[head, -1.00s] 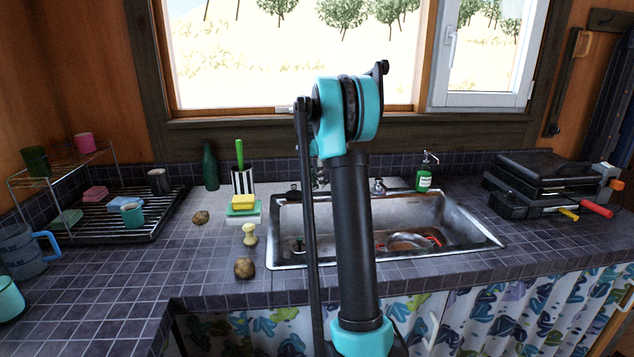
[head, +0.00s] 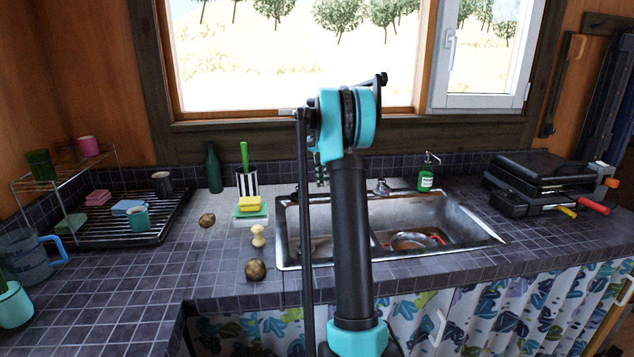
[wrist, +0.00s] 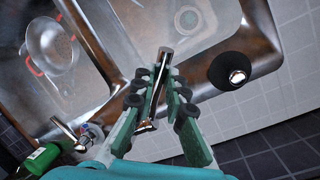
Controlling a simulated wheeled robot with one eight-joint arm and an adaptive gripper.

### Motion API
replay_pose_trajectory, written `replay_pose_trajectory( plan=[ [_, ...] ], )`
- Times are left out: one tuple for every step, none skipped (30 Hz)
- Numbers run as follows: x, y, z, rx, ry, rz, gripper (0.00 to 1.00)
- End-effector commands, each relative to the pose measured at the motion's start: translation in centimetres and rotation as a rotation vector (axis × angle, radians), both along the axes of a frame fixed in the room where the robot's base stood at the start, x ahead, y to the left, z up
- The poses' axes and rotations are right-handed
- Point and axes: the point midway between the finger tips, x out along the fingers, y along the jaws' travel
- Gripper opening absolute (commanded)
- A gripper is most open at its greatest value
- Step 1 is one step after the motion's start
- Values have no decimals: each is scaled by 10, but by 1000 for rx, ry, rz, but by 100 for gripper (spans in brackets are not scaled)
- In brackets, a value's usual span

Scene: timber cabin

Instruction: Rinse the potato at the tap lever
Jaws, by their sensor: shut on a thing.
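Two brown, potato-like lumps lie on the tiled counter left of the sink in the head view: one (head: 255,270) near the front edge, one (head: 207,220) farther back. Neither is in my gripper. In the wrist view my gripper (wrist: 160,100) is shut on a slim chrome bar (wrist: 165,62), which looks like the tap lever, above the sink's divider side. The steel sink (head: 460,218) has two basins. No running water shows.
A dish rack (head: 108,228) is at left, a black grill (head: 540,180) at right.

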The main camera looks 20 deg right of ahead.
Motion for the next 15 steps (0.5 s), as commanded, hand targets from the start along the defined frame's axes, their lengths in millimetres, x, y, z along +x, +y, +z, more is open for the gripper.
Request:
replay_pose_trajectory(
  plan=[
    [0, 0, 0, -1, -2, 0, 0],
    [0, 0, 0, -1, -2, 0, 0],
    [0, 0, 0, -1, -2, 0, 0],
    [0, 0, 0, -1, -2, 0, 0],
    [0, 0, 0, -2, -3, 0, 0],
    [0, 0, 0, -2, -2, 1, 13],
    [0, 0, 0, -2, -2, 1, 17],
    [0, 0, 0, -2, -2, 1, 21],
    [0, 0, 0, -2, -2, 1, 26],
    [0, 0, 0, -2, -2, 1, 30],
    [0, 0, 0, -2, -2, 1, 33],
    [0, 0, 0, -2, -1, 0, 34],
    [0, 0, 0, -2, -1, 0, 34],
    [0, 0, 0, -2, -1, 0, 34],
    [0, 0, 0, -2, -1, 0, 34]
  ],
)
